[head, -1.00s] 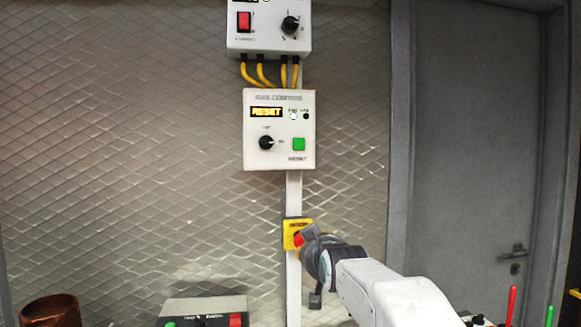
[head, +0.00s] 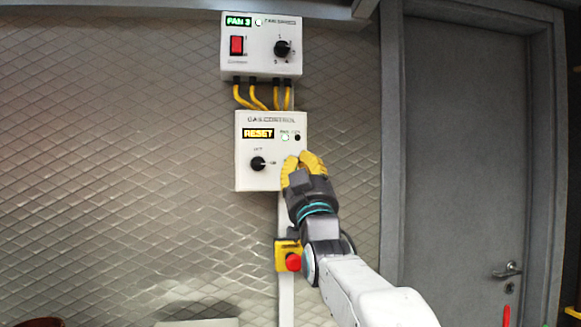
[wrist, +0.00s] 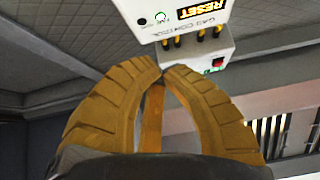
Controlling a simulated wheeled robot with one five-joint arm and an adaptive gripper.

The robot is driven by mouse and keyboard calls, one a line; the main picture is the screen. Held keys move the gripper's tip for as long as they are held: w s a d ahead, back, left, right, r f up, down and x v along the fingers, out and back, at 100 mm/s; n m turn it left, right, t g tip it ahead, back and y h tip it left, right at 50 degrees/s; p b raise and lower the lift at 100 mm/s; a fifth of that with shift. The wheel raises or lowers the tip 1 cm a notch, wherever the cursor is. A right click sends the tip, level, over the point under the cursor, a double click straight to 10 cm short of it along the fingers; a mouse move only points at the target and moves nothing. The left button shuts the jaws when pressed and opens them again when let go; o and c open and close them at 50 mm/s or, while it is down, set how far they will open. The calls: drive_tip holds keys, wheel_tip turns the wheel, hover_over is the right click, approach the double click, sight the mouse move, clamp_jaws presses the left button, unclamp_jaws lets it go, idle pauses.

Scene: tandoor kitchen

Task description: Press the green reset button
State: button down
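The white gas control box (head: 243,178) hangs on the wall with a lit RESET display (head: 258,133) and a black knob (head: 258,164). Its lower right part, where the green reset button sat in the earlier head frame, is hidden behind my gripper (head: 303,159). The yellow fingers are raised in front of that corner; contact cannot be told. In the wrist view the fingertips of my gripper (wrist: 162,67) meet with nothing between them. The gas control box (wrist: 143,25) appears just beyond them, its green button not visible.
A fan speed box (head: 260,62) with a red switch and knob is mounted above, joined by yellow cables (head: 257,96). A red emergency stop (head: 293,262) on a yellow housing is below, close to my arm. A grey door (head: 465,150) stands at the right.

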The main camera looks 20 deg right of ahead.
sight(288, 153)
drive_tip(key=shift+s+r, duration=0.1)
idle(0.4)
drive_tip(key=shift+w+d+p, duration=0.3)
drive_tip(key=shift+w+p, duration=0.8)
drive_tip(key=shift+w, duration=0.35)
drive_tip(key=shift+w+d+p, duration=0.25)
drive_tip(key=shift+w+p, duration=0.85)
drive_tip(key=shift+w, duration=0.35)
drive_tip(key=shift+w+d+p, duration=0.3)
drive_tip(key=shift+w+p, duration=0.8)
drive_tip(key=shift+w, duration=0.35)
drive_tip(key=c, duration=2)
unclamp_jaws()
drive_tip(key=shift+w+d+p, duration=0.2)
drive_tip(key=shift+w+p, duration=0.15)
drive_tip(key=shift+w, duration=0.5)
clamp_jaws()
drive_tip(key=shift+s, duration=0.15)
drive_tip(key=shift+s+a+b, duration=0.2)
drive_tip(key=shift+s+b, duration=0.5)
drive_tip(key=shift+b, duration=0.35)
